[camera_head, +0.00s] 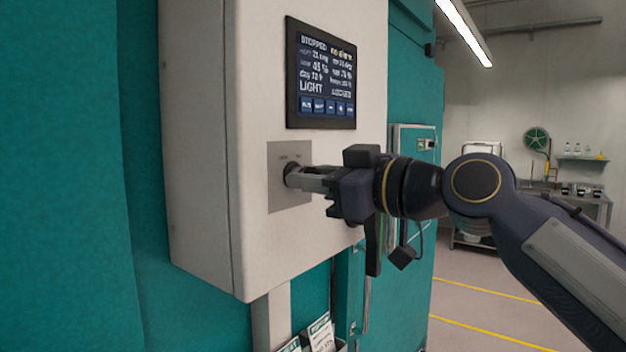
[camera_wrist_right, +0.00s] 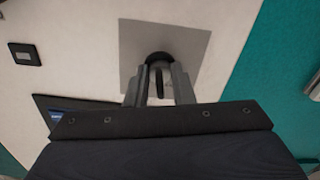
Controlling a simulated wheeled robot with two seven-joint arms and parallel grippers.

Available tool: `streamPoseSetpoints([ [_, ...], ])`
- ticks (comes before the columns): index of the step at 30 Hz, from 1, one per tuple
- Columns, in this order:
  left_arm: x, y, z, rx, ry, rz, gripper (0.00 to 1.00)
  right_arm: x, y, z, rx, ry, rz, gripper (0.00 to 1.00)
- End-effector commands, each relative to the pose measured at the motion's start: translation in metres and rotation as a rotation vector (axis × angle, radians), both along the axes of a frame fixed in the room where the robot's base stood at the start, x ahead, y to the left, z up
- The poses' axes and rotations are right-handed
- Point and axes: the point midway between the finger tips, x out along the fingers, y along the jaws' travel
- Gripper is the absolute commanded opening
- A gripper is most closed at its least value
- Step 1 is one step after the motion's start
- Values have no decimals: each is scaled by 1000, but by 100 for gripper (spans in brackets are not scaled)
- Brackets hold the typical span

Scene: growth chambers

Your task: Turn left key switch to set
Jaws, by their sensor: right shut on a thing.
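The key switch (camera_head: 291,174) sits on a grey square plate (camera_head: 283,200) on the front of a white control box (camera_head: 205,150). In the right wrist view the dark round switch (camera_wrist_right: 159,58) is in the middle of its plate (camera_wrist_right: 190,40), with a dark key (camera_wrist_right: 159,82) standing out of it. My right gripper (camera_head: 305,178) reaches in from the right and is shut on the key. Its two fingers (camera_wrist_right: 159,88) lie on either side of the key in the right wrist view. The lettering on the plate is too small to read. My left gripper is not in view.
A dark display (camera_head: 321,75) reading STOPPED is above the switch. Teal chamber walls (camera_head: 75,180) surround the box. Leaflets (camera_head: 320,333) stand in a holder below it. A bench with a sink and open floor with yellow lines (camera_head: 480,290) lie behind at the right.

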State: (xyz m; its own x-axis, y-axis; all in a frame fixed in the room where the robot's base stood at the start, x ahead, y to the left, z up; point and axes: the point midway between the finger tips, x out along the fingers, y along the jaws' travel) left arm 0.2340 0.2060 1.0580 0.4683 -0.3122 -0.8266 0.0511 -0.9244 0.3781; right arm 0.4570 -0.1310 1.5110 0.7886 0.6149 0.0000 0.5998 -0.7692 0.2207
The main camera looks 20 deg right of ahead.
Motion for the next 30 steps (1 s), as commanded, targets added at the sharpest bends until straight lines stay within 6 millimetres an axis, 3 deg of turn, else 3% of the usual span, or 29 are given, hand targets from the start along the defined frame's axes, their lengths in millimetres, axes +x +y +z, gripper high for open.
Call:
streamPoseSetpoints([
  [18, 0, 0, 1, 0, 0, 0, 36, 0, 0, 0, 434, 339, -1, 0],
  [30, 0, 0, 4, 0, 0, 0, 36, 0, 0, 0, 579, 451, -1, 0],
])
